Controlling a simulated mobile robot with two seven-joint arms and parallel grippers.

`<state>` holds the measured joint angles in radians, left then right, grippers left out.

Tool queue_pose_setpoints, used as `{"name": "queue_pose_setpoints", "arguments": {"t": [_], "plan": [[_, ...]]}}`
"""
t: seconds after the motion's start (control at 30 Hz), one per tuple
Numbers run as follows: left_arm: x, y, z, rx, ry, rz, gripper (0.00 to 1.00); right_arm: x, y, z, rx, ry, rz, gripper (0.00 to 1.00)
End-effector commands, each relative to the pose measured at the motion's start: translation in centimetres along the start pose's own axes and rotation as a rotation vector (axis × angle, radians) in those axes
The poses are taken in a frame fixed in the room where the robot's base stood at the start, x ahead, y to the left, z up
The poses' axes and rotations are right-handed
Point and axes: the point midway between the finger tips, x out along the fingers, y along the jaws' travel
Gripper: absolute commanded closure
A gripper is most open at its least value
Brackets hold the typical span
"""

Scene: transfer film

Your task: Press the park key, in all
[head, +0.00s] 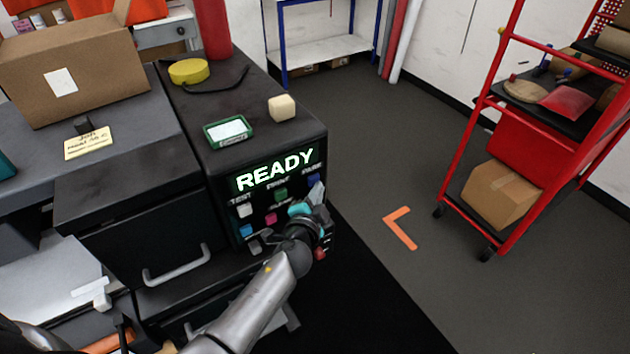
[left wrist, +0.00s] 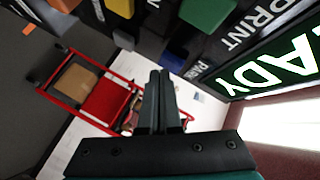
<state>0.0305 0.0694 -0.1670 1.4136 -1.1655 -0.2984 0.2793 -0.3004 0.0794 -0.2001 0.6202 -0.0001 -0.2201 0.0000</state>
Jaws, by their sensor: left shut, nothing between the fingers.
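The black machine (head: 225,200) has a lit display (head: 275,171) reading READY, with rows of coloured keys below it. Lower down are a light-blue key (head: 246,230) and a pink key (head: 271,219). My left gripper (head: 316,192) is shut and empty in front of the panel's right side. In the left wrist view its fingers (left wrist: 160,75) are together; contact is unclear. My right gripper is out of view.
On the machine top are a green-framed pad (head: 228,131), a cream block (head: 282,108) and a yellow disc (head: 188,71). Drawers with a handle (head: 176,268) stand left of the panel. A red cart (head: 482,110) stands at right; the floor between is clear.

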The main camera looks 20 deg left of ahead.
Motion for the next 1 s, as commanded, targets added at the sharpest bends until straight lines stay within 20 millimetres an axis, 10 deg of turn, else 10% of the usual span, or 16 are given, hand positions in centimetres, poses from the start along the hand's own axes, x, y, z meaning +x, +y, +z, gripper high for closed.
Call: {"name": "queue_pose_setpoints", "arguments": {"t": [1.0], "plan": [[0.44, -0.33, 0.40, -0.001, -0.002, -0.001, 1.00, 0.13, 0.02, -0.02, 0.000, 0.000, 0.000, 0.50]]}}
